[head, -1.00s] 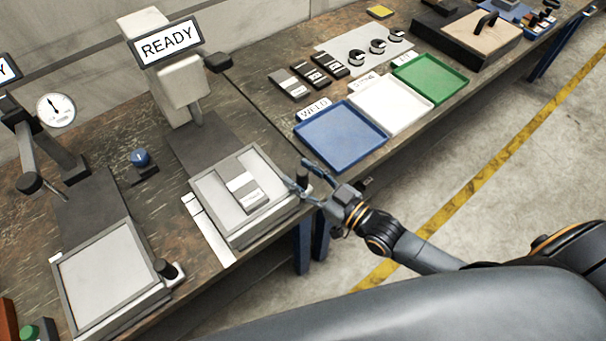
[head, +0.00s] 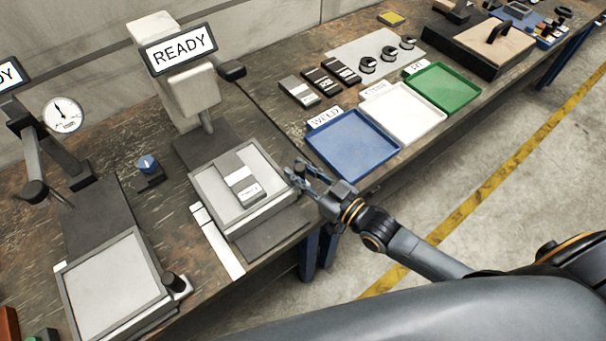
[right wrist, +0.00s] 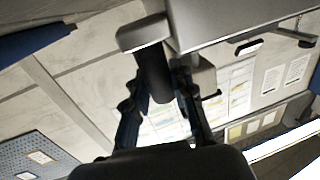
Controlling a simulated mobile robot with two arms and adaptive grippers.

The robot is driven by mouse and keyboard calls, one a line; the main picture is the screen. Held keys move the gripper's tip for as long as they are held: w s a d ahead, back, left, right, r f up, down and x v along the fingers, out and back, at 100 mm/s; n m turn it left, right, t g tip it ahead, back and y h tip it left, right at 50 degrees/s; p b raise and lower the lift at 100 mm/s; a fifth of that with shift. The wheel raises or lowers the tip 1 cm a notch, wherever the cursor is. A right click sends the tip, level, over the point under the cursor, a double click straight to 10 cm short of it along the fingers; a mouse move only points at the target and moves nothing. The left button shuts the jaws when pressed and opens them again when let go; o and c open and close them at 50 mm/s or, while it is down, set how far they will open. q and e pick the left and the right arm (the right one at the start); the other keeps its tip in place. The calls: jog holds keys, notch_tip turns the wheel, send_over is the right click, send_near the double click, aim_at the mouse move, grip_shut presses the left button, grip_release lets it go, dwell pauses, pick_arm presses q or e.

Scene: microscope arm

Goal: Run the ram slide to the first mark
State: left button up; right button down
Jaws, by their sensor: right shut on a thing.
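The ram slide (head: 205,192) is a pale grey tray with a raised rim, on a dark bed under the ram column (head: 190,92) with the READY sign. A small grey and white labelled block (head: 238,175) lies on it. My right gripper (head: 298,174) is at the slide's right side, shut on its dark upright handle. In the right wrist view the handle (right wrist: 154,75) stands between the fingers (right wrist: 160,105). A white strip (head: 220,243) with dark marks runs along the slide's left side; which mark the slide meets is too small to tell. My left gripper is not in view.
A second tray station (head: 110,285) with a knob and a dial gauge (head: 63,114) stands at left. A blue knob (head: 147,164) sits between. Blue (head: 352,142), white (head: 402,112) and green (head: 442,87) trays lie at right. The bench edge is close to my arm.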

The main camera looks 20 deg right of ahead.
jog(key=c, duration=1.6)
grip_release()
jog(key=shift+s+d, duration=0.1)
jog(key=shift+s, duration=0.25)
jog(key=o, duration=0.4)
jog(key=shift+s+d, duration=0.1)
jog(key=shift+s, duration=0.05)
jog(key=shift+o, duration=0.5)
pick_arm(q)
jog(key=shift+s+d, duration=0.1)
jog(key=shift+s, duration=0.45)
pick_arm(e)
jog(key=v, duration=1.1)
jog(key=shift+s+d, duration=0.25)
jog(key=shift+s, duration=0.05)
